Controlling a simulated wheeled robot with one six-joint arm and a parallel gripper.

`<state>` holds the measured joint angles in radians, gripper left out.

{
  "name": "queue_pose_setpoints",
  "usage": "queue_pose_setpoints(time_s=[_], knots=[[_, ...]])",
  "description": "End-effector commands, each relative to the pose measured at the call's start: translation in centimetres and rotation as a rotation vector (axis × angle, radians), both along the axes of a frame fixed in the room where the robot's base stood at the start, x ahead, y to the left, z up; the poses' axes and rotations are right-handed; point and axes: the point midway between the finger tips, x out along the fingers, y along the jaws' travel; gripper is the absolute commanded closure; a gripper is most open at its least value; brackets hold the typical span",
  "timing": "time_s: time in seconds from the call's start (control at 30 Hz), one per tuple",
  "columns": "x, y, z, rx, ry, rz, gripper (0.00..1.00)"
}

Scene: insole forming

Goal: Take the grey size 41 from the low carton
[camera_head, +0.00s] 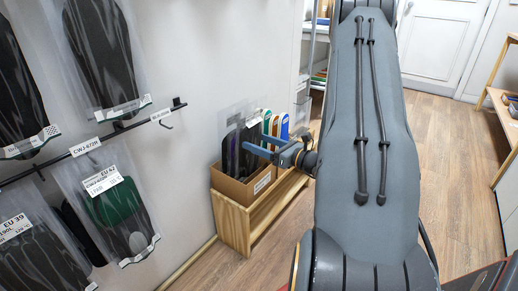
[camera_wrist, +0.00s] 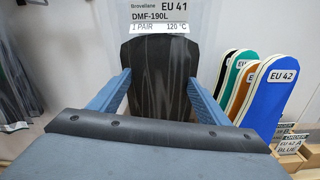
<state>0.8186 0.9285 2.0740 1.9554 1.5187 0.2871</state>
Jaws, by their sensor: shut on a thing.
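A clear pack labelled EU 41, DMF-190L (camera_wrist: 158,60) holds a dark grey or black insole and faces the wrist camera, upright. My gripper (camera_wrist: 160,78) has its two blue fingers at the left and right sides of this pack and is shut on it. In the head view my gripper (camera_head: 266,152) is at the low cardboard carton (camera_head: 233,187), where clear packs with dark insoles (camera_head: 236,143) stand up. The fingertips are partly lost among the packs there. The pack's lower end is hidden behind my gripper body in the wrist view.
Green, orange and blue insoles (camera_head: 284,126) stand right of the packs; the blue one (camera_wrist: 262,92) reads EU 42. The carton sits on a low wooden bench (camera_head: 235,222) against the wall. Bagged insoles (camera_head: 112,205) hang from a wall rail at left. Floor right of the bench is clear.

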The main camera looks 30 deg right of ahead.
Motion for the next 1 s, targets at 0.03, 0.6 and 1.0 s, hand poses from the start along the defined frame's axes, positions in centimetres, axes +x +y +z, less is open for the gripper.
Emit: queue_pose_setpoints(time_s=[0.03, 0.6, 1.0], knots=[[0.0, 0.0, 1.2, -0.003, -0.003, 0.000, 0.54], [-2.4, -1.1, 9.1, 0.001, 0.001, -0.005, 0.54], [-11.5, -4.5, 9.1, 0.001, 0.000, -0.005, 0.54]])
